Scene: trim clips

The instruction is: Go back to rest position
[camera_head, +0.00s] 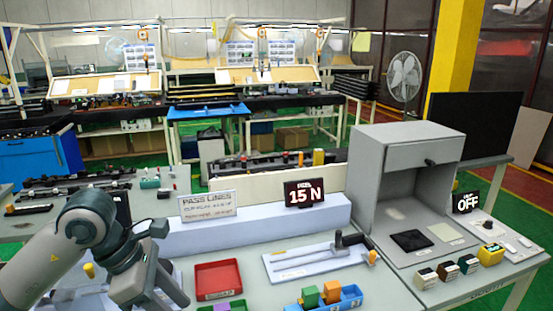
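My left arm comes in from the left, and its gripper (150,288) is low over the front left of the bench. The gripper's fingers cannot be made out, so I cannot tell whether it is open or shut or holds anything. It is left of the red tray (217,279), apart from it in the picture. A blue bin (347,301) holds a green block (310,297) and an orange block (332,292). My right gripper is not in view.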

